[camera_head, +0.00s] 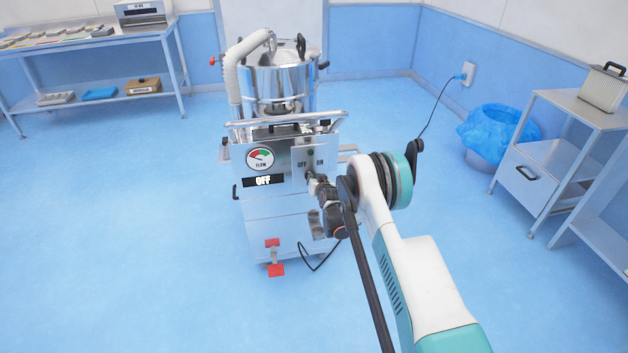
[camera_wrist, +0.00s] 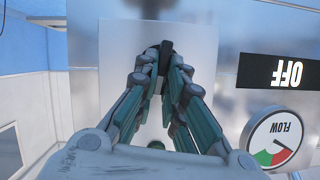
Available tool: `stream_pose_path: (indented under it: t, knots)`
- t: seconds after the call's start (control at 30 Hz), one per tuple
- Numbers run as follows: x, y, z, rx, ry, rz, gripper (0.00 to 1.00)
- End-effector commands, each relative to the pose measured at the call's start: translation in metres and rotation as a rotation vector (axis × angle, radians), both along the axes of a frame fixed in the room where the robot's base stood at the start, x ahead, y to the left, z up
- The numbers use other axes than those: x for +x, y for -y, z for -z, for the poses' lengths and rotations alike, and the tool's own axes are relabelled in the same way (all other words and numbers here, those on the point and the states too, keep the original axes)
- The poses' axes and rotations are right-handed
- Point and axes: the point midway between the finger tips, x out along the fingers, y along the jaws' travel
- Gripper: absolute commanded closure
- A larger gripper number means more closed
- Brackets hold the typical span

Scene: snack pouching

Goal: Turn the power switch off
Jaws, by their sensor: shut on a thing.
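The power switch is on the right part of the machine's front panel (camera_head: 285,160), below the OFF and ON labels. In the head view my gripper (camera_head: 313,180) is at the switch and mostly hides it. In the wrist view, which is upside down, my gripper (camera_wrist: 163,75) has its fingers closed together on the dark switch knob (camera_wrist: 166,47). The black display (camera_head: 263,181) reads OFF, and it also shows in the wrist view (camera_wrist: 280,72). A small green lamp (camera_head: 310,153) sits above the labels.
The flow gauge (camera_head: 260,159) is left of the switch. A metal handle bar (camera_head: 290,123) crosses above the panel, under the steel vessel (camera_head: 283,85). A cart (camera_head: 545,165) and a blue-lined bin (camera_head: 490,135) stand at right. The floor on the left is clear.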

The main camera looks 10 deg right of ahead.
Motion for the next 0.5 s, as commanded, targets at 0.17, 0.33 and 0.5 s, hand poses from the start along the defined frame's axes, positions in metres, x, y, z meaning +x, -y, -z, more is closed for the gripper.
stream_pose_path:
  t: [0.17, 0.33, 0.5]
  knots:
    - [-0.0001, -0.0041, 0.0, -0.168, -0.001, -0.002, 1.0]
    - [0.0, -0.0068, 0.0002, -0.329, -0.001, -0.002, 1.0]
    - [0.0001, -0.0094, 0.0011, -0.483, 0.0, -0.002, 1.0]
